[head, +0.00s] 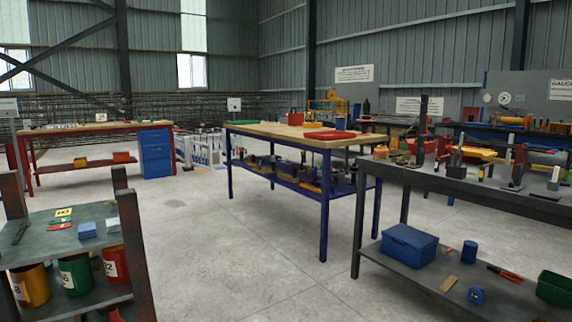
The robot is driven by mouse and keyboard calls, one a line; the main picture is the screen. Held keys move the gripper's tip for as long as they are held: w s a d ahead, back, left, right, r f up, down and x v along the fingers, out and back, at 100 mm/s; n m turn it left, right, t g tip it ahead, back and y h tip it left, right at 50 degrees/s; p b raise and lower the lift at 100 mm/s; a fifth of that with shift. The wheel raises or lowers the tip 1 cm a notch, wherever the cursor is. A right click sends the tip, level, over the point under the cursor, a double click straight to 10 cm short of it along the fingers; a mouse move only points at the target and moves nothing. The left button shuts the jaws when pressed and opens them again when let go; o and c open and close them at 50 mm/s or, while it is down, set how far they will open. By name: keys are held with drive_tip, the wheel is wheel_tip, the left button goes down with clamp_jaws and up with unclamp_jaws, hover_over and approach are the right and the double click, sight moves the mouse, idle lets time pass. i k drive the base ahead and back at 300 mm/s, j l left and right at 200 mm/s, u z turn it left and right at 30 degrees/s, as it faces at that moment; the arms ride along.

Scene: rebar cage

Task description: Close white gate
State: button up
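A low white barred structure (203,150) stands on the floor in the back middle of the head view. It may be the white gate, but it is small and I cannot tell whether it is open or shut. The wooden-topped table with blue legs partly hides its right side. My gripper is not in view.
The blue-legged table (278,131) stands in the middle. A dark workbench (458,185) with tools is at right. A cart (35,246) with coloured containers is near left. A red-legged table (60,130) is at back left. Concrete floor (195,240) is clear between them.

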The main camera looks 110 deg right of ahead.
sight(210, 167)
drive_tip(key=z, duration=3.3)
drive_tip(key=i+l+z, duration=0.1)
drive_tip(key=i+z, duration=0.35)
drive_tip(key=i, duration=1.25)
drive_tip(key=i+j+u, duration=0.25)
drive_tip(key=i, duration=0.25)
drive_tip(key=i+u, duration=0.25)
drive_tip(key=i, duration=0.25)
drive_tip(key=i+l+u, duration=0.1)
drive_tip(key=i+u, duration=0.15)
drive_tip(key=i, duration=0.25)
drive_tip(key=i+l+u, duration=0.25)
drive_tip(key=i, duration=0.25)
drive_tip(key=i+l+u, duration=0.25)
drive_tip(key=i, duration=0.2)
drive_tip(key=i+j, duration=0.1)
drive_tip(key=i, duration=1.1)
drive_tip(key=i+j, duration=0.1)
drive_tip(key=i, duration=1.1)
drive_tip(key=i+z, duration=0.1)
drive_tip(key=i, duration=1.5)
drive_tip(key=i+z, duration=0.15)
drive_tip(key=i, duration=0.65)
drive_tip(key=i+j, duration=0.1)
drive_tip(key=i, duration=0.7)
drive_tip(key=i+j+z, duration=0.15)
drive_tip(key=i, duration=0.65)
drive_tip(key=i+l+z, duration=0.2)
drive_tip(key=i+z, duration=0.75)
